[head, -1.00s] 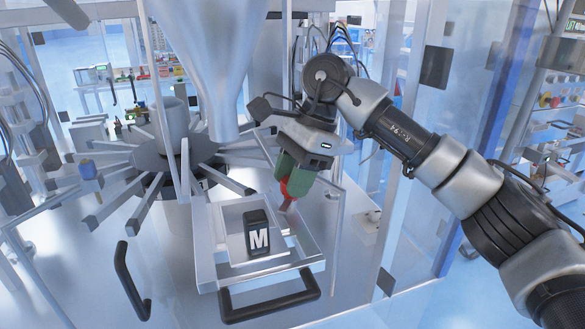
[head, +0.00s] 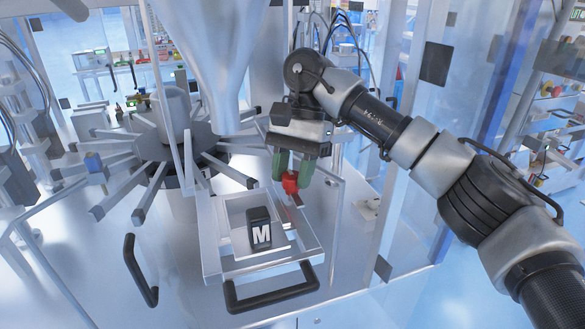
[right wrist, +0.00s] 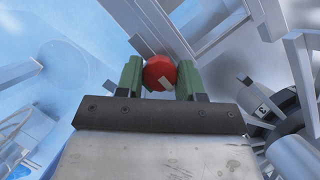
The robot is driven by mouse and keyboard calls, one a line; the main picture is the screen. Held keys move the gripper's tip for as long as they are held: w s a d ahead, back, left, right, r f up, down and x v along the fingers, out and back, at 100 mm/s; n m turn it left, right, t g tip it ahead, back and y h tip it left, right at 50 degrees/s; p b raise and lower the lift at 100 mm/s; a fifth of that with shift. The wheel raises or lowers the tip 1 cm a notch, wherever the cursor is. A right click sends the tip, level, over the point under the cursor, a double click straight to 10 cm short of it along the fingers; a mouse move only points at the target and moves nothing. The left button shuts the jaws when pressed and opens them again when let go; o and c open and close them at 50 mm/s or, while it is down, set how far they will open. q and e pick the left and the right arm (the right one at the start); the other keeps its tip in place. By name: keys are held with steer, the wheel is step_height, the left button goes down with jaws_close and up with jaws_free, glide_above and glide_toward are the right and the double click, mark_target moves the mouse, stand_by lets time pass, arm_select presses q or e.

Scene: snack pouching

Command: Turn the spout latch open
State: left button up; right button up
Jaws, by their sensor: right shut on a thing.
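The red latch knob (head: 290,182) sits at the right back side of the clear tray frame. It also shows in the right wrist view (right wrist: 158,70), round and red with a pale bar across its lower edge. My right gripper (head: 292,172) points down at it, its green fingers on either side of the red knob. In the right wrist view the fingers (right wrist: 159,78) are shut on it. The spout funnel (head: 222,85) hangs to the left of my gripper. My left gripper is not in view.
A black pouch marked M (head: 259,228) stands in the tray (head: 222,262), which has a black front handle (head: 272,296). A carousel with several metal arms (head: 150,190) is on the left. Glass panels stand at the right.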

stand_by(0.4)
steer(key=o, duration=0.9)
